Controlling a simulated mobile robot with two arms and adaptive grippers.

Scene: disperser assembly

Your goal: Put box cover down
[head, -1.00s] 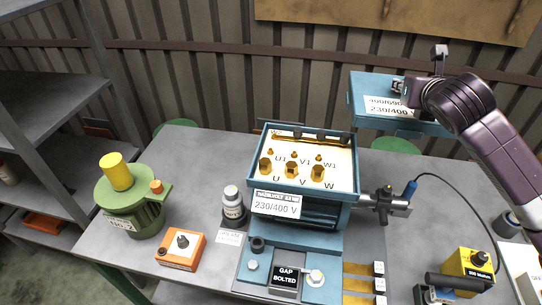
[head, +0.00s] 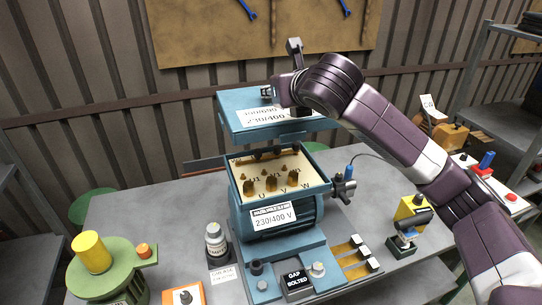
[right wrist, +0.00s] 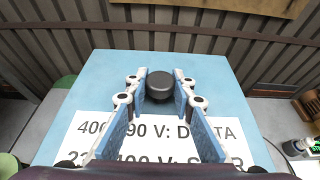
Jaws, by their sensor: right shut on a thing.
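The blue box cover (head: 235,111) has a white label with black voltage text. My right gripper (head: 268,93) is shut on the cover's knob and holds the cover level in the air. In the right wrist view the dark knob (right wrist: 159,86) sits between the blue finger pads (right wrist: 160,90) above the blue cover top (right wrist: 92,70). The open terminal box (head: 326,188) of the blue motor (head: 285,230) shows brass terminals (head: 271,182) inside. In the head view the cover hangs above and toward the back of this box, apart from it. My left gripper is not in view.
A green motor part with a yellow cylinder (head: 91,252) stands at the left. A small bottle (head: 215,239) and an orange box (head: 184,297) are near the motor. A yellow device (head: 411,208) and brass bars (head: 352,257) lie to the right. The grey table (head: 140,215) has free room behind.

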